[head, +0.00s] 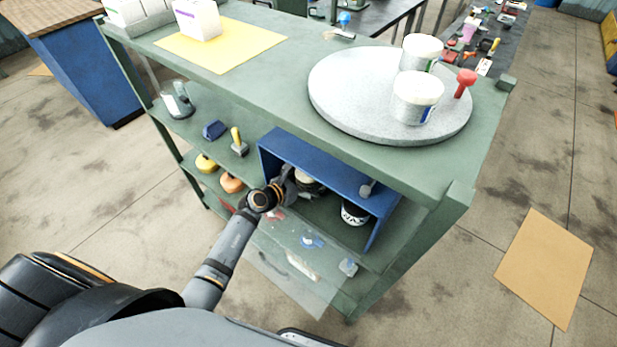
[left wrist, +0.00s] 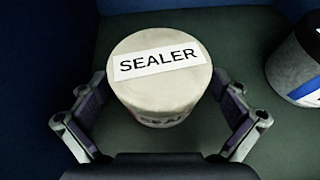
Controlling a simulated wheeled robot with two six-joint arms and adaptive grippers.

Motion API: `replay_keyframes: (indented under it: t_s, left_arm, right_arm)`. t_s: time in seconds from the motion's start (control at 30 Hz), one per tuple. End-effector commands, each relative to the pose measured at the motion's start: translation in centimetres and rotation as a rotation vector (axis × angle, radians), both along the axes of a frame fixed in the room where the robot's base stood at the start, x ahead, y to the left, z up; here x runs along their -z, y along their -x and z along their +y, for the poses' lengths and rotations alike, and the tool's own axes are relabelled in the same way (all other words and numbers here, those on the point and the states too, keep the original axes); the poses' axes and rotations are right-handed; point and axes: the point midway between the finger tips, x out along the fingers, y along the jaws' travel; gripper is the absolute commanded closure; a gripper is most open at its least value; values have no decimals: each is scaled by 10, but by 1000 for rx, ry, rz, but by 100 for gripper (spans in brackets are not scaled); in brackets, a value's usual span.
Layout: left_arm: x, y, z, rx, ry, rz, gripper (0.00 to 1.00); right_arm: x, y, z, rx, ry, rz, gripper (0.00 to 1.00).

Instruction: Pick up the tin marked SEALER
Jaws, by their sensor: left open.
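The tin marked SEALER (left wrist: 155,92) stands upright in the left wrist view, with a white label reading SEALER on its pale lid. My left gripper (left wrist: 160,120) is open, with one finger on each side of the tin; whether the pads touch it I cannot tell. In the head view the tin (head: 307,183) is partly hidden by my left gripper (head: 287,182), which reaches into the blue open-fronted box (head: 325,163) on the shelf. My right gripper is not in view.
Another tin (head: 353,213) stands to the right in the box; its edge shows in the left wrist view (left wrist: 296,68). The box's top and side walls are close around the arm. A clear panel (head: 290,275) lies below.

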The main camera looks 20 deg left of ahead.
Motion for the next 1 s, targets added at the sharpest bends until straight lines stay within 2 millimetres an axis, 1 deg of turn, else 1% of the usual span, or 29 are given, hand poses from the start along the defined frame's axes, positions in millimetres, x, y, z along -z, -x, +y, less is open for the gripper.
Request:
replay_keyframes:
  t_s: [0.1, 0.63, 0.87, 1.0]
  left_arm:
    - [0, 0, 0, 0, 0, 0, 0]
    - [0, 1, 0, 0, 0, 1, 71]
    - [-1, 0, 0, -1, 0, -1, 72]
    - [-10, 0, 0, -1, 0, -3, 72]
  right_arm:
    - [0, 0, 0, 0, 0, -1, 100]
    - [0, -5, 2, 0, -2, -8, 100]
    - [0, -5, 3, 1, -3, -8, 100]
    - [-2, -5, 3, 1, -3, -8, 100]
